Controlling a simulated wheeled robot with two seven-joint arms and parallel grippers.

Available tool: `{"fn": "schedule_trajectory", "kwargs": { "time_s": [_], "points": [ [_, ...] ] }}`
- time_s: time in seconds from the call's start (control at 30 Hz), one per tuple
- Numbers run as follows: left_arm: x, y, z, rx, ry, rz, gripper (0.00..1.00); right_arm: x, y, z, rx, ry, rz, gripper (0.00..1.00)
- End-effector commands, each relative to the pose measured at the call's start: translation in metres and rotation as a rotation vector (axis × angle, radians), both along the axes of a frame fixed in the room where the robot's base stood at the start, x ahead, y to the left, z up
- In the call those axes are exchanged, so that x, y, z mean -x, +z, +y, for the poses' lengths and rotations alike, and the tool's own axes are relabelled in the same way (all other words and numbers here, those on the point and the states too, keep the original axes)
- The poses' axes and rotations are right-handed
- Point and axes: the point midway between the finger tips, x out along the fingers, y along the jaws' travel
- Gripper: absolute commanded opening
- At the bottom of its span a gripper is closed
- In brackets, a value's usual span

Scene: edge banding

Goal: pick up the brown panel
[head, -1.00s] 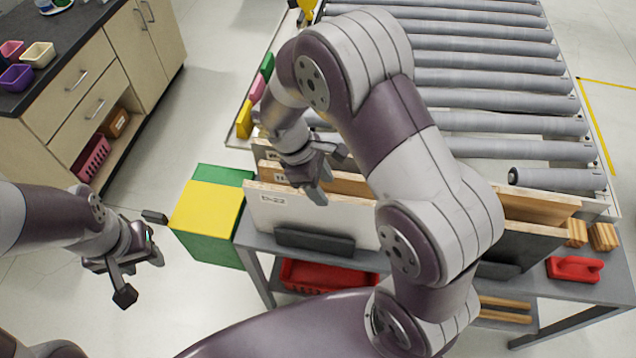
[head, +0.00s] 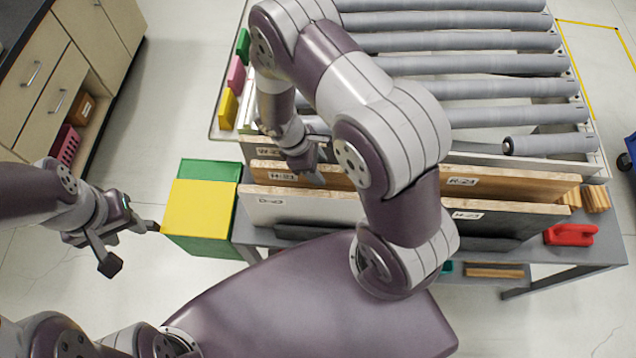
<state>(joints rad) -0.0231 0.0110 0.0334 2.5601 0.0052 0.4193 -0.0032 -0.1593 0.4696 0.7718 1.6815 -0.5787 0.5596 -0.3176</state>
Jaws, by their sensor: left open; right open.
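A brown panel (head: 515,189) stands on edge in the rack on the table, behind a white panel (head: 300,209) and a dark panel (head: 500,222). A brown face with a label also shows on the left; my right arm hides the middle, so I cannot tell if it is one panel. My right gripper (head: 317,171) is open, at the top edge of the left brown part. Whether its fingers straddle the edge is unclear. My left gripper (head: 130,245) is open and empty over the floor, left of the yellow and green box (head: 200,208).
A roller conveyor (head: 470,65) lies behind the rack. A red tool (head: 570,234) and small wood blocks (head: 596,198) sit at the table's right end. Yellow, pink and green blocks stand at the conveyor's left edge. A cabinet (head: 45,75) is at upper left.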

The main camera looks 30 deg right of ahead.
Motion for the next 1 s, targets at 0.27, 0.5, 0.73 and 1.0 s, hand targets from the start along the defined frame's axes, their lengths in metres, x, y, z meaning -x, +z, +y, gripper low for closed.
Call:
{"fn": "schedule_trajectory", "kwargs": {
  "time_s": [0.27,0.5,0.73,1.0],
  "points": [
    [0.000,0.007,0.000,0.000,0.000,0.000,0.43,0.005,-0.022,-0.008,-0.001,-0.001,-0.001,0.51],
    [0.000,0.007,0.000,0.000,0.000,0.000,0.43,0.005,-0.022,-0.008,0.000,-0.001,-0.002,0.09],
    [0.000,0.007,0.000,0.000,0.000,0.000,0.43,0.005,-0.021,-0.008,0.000,-0.001,-0.002,0.00],
    [0.000,0.007,0.000,0.000,0.000,0.000,0.43,0.004,-0.021,-0.008,-0.001,-0.001,-0.002,0.00]
  ]
}}
